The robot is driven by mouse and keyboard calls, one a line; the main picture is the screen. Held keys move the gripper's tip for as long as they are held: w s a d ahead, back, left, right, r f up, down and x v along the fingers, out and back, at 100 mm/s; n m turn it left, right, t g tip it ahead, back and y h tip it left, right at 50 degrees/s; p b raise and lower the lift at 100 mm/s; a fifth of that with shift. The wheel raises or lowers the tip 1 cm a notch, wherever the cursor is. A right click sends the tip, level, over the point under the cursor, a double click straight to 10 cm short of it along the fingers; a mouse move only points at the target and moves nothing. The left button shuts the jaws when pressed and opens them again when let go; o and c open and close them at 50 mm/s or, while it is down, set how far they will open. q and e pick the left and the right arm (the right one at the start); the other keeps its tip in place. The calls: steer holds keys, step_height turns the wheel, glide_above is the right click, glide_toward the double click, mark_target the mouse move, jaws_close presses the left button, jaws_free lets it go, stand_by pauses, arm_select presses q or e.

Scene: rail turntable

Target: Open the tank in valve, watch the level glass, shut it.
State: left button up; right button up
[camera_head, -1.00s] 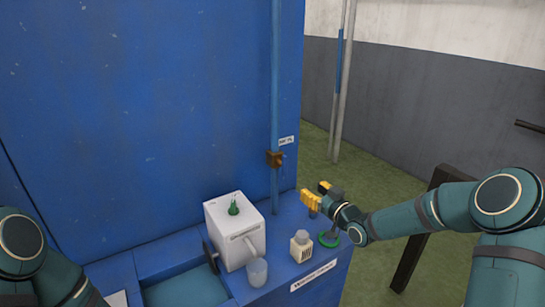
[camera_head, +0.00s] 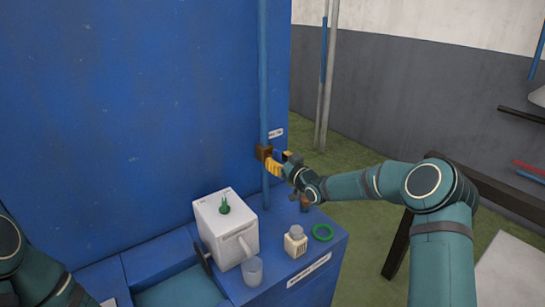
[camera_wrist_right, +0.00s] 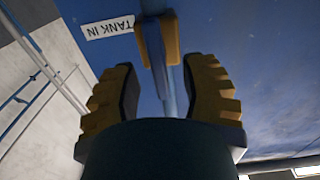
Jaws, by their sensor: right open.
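The tank in valve (camera_head: 263,153) is a small brown body on the vertical blue pipe (camera_head: 264,70) at the blue wall's right edge. Its label (camera_head: 276,133) reads TANK IN in the right wrist view (camera_wrist_right: 108,27). My right gripper (camera_head: 274,164) is at the valve, its yellow fingers close beside it. In the wrist view the fingers (camera_wrist_right: 165,92) are apart, with the valve's narrow grey-blue lever (camera_wrist_right: 155,55) ahead of and between them; contact is not clear. I cannot make out the level glass with certainty. My left arm shows at lower left, its gripper out of frame.
Several poles (camera_head: 328,80) stand behind.

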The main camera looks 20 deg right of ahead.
mark_target(277, 159)
steer(key=shift+x, duration=1.65)
jaws_close()
